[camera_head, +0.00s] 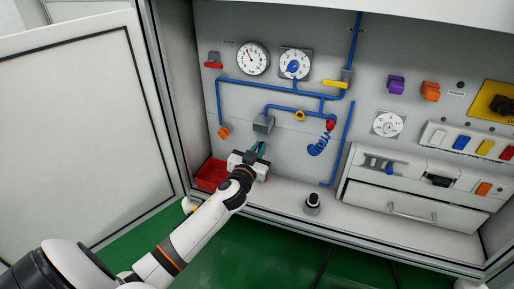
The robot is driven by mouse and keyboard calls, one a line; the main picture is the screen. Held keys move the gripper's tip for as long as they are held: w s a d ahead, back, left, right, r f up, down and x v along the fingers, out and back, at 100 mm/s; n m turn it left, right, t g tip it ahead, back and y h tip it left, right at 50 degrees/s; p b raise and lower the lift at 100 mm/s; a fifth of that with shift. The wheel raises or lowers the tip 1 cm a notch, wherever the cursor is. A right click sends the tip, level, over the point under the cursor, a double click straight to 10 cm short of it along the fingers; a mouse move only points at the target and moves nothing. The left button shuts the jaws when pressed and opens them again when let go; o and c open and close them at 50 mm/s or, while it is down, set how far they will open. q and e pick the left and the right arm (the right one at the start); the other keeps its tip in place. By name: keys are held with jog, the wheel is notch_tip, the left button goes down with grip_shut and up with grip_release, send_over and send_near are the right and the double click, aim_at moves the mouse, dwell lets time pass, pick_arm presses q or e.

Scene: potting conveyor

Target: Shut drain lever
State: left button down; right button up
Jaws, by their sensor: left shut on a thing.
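My left gripper (258,149) reaches up from the lower left to the back panel of the cabinet. Its teal fingers are closed just below a grey block (263,124) on a blue pipe. They are shut on a small part there, which the fingers mostly hide. I cannot read a label that marks the drain lever. A red-handled lever (213,66) sits at the panel's upper left. A yellow handle (335,84) lies nearly level on the pipe at the upper right. My right gripper is not in view.
A red bin (211,175) stands left of my gripper. A black knob (312,201) stands on the ledge. A drawer unit (400,200) fills the right side.

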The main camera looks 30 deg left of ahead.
pick_arm(q)
jog(key=m, duration=0.1)
jog(key=d+m+p, duration=0.1)
jog(key=m, duration=0.1)
jog(key=shift+w+d+f+m, duration=0.1)
jog(key=shift+w+m, duration=0.05)
jog(key=shift+m, duration=0.15)
jog(key=shift+w+d+f+m, duration=0.1)
jog(key=shift+d+f+m, duration=0.4)
jog(key=shift+m, duration=1.65)
jog(key=shift+w+d+f+m, duration=0.2)
jog(key=shift+f+m, duration=0.55)
jog(key=shift+m, duration=1.35)
jog(key=shift+s+d+f+m, duration=0.1)
jog(key=shift+d+f+m, duration=0.4)
jog(key=shift+m, duration=1.65)
jog(key=shift+a+f, duration=0.1)
jog(key=shift+f, duration=0.05)
jog(key=c, duration=1.4)
grip_release()
jog(key=shift+c, duration=0.2)
